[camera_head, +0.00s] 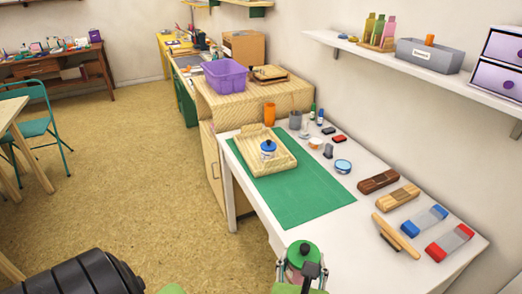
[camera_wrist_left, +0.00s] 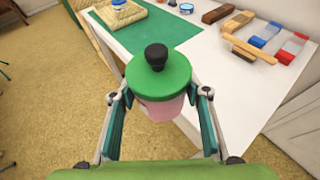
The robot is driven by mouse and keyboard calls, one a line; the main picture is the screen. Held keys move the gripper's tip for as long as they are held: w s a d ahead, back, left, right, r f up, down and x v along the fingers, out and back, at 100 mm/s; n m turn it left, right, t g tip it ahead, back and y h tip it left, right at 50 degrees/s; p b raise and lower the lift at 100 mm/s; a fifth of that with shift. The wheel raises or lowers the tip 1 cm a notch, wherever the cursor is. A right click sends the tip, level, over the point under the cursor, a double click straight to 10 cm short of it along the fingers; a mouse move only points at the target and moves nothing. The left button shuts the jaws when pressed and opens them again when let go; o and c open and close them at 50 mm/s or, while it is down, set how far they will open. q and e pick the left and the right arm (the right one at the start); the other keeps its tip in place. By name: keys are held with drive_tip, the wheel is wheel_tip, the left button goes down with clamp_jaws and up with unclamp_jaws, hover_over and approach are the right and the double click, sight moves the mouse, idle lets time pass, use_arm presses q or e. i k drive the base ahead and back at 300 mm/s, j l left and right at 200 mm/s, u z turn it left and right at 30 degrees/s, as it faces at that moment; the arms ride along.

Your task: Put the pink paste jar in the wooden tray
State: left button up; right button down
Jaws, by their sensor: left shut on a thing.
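The pink paste jar (camera_head: 302,252) has a green lid with a black knob. In the left wrist view the jar (camera_wrist_left: 160,80) is upright between the fingers, with its pink body partly hidden below the lid. My left gripper (camera_head: 300,270) is shut on it at the front edge of the white table; its fingers also show in the left wrist view (camera_wrist_left: 160,122). The wooden tray (camera_head: 283,161) lies farther back on the green mat, away from the jar. A small jar with a blue lid (camera_head: 268,148) stands in the tray. My right gripper is not in view.
The green mat (camera_head: 300,195) has free room in front of the tray. An orange cup (camera_head: 269,114), a grey cup (camera_head: 295,120) and small items stand behind it. Wooden blocks (camera_head: 378,181) and red and blue pieces (camera_head: 450,242) lie to the right on the white table.

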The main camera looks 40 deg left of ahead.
sight(258, 145)
drive_tip(key=j+z, duration=0.15)
drive_tip(key=j, duration=0.55)
drive_tip(key=j+z, duration=0.15)
drive_tip(key=j, duration=0.55)
drive_tip(key=j+z, duration=0.2)
drive_tip(key=j, duration=0.5)
drive_tip(key=k+j+z, duration=0.15)
drive_tip(key=j, duration=0.5)
